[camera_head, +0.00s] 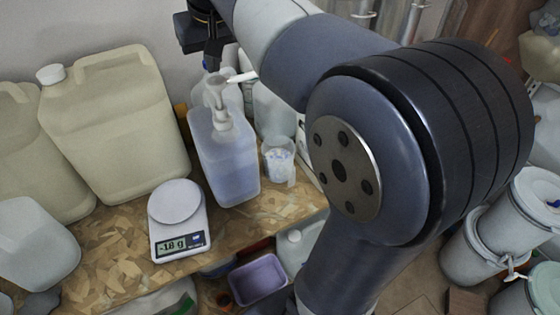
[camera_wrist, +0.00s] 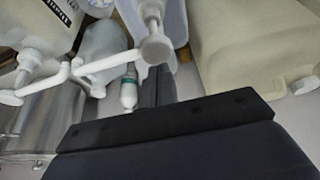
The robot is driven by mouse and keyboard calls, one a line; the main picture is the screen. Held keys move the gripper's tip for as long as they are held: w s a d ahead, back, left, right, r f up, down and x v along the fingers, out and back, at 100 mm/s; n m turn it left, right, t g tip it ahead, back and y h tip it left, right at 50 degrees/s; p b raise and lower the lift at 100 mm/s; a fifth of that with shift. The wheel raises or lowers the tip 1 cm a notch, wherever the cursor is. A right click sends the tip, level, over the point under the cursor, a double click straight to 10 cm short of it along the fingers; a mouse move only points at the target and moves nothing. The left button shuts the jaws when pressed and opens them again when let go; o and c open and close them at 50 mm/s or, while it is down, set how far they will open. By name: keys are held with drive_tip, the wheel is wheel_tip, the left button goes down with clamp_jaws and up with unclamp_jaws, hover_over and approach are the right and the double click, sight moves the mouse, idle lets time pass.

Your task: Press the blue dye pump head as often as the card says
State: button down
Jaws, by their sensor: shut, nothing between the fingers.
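A translucent bottle with pale blue liquid (camera_head: 228,165) stands on the bench, with a white pump head (camera_head: 216,85) on top and its spout pointing right. In the wrist view the pump head (camera_wrist: 155,49) is close, at the fingertips, with its spout to the left. My gripper (camera_head: 212,60) is shut and empty, pointing down just above the pump head; I cannot tell whether it touches. My dark fingers also show in the wrist view (camera_wrist: 156,80). I cannot make out a card with a number.
A kitchen scale (camera_head: 180,217) with a lit display stands at the bench front. A clear beaker (camera_head: 279,160) with blue markings is right of the bottle. Large beige canisters (camera_head: 115,125) stand left. A second pump (camera_wrist: 30,62) shows in the wrist view. White drums (camera_head: 475,250) stand right.

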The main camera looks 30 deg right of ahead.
idle(0.4)
drive_tip(key=shift+r, duration=2.95)
